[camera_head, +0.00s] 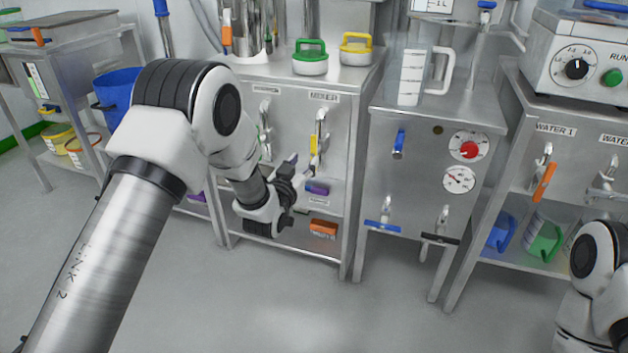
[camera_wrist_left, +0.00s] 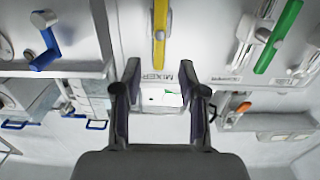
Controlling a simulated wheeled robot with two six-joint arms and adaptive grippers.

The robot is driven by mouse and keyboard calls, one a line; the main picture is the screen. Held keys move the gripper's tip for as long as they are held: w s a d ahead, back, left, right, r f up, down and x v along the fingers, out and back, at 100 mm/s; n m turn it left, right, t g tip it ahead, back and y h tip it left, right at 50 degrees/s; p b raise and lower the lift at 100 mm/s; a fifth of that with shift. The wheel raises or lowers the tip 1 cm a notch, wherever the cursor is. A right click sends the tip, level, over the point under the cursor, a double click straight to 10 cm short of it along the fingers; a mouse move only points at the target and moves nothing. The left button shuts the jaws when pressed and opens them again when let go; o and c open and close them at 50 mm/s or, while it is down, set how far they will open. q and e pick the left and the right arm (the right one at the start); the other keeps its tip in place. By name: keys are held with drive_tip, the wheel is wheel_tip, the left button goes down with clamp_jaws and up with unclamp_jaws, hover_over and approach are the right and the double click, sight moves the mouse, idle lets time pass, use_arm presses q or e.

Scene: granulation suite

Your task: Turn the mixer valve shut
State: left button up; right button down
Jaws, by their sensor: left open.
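The mixer valve has a yellow lever handle (camera_head: 313,146) on the steel panel below the MIXER label (camera_head: 323,97) in the head view. The lever stands upright, along its pipe. My left gripper (camera_head: 297,184) is open, just below and in front of the lever, apart from it in the picture. In the left wrist view, which is upside down, the yellow lever (camera_wrist_left: 160,32) shows at top centre, beyond the two spread fingers. Nothing is between the fingertips (camera_wrist_left: 160,76). My right arm shows at the lower right, its gripper out of frame.
A green-handled valve (camera_wrist_left: 280,36) sits beside the mixer valve. The floor in front is clear.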

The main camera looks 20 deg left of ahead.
sight(313, 146)
use_arm(q)
drive_tip(key=shift+w+d+r+t, duration=0.15)
drive_tip(key=shift+w+r, duration=0.1)
drive_tip(key=shift+w, duration=0.2)
drive_tip(key=shift+w+a+r+t, duration=0.1)
drive_tip(key=shift+w+r+t, duration=0.1)
drive_tip(key=shift+w, duration=0.25)
drive_tip(key=w+b, duration=0.2)
drive_tip(key=w, duration=0.3)
drive_tip(key=shift+w+d+f, duration=0.1)
drive_tip(key=shift+w, duration=0.6)
clamp_jaws()
use_arm(e)
wheel_tip(313, 146, down, 3)
drive_tip(key=shift+r, duration=0.15)
